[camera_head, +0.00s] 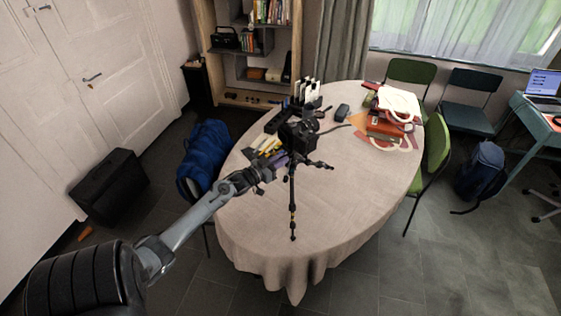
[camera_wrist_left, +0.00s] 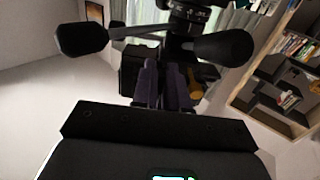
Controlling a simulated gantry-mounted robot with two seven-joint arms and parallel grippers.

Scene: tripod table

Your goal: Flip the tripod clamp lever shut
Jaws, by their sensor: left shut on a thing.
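The black tripod (camera_head: 292,200) stands on the oval table with a camera (camera_head: 298,136) on its head. My left gripper (camera_head: 272,168) reaches in from the left to the tripod just below the head. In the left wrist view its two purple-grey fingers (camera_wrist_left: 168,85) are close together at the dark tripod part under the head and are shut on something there. The tripod head (camera_wrist_left: 185,20) and its black handles (camera_wrist_left: 80,40) show above the fingers. The clamp lever itself is too small and dark to make out. My right gripper is not in view.
The cloth-covered table (camera_head: 340,215) has clear room at its front and right. Yellow items (camera_head: 268,146) lie left of the tripod. A stack of books (camera_head: 385,125) and a dark small object (camera_head: 342,111) are at the back. Chairs (camera_head: 432,160) surround the table.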

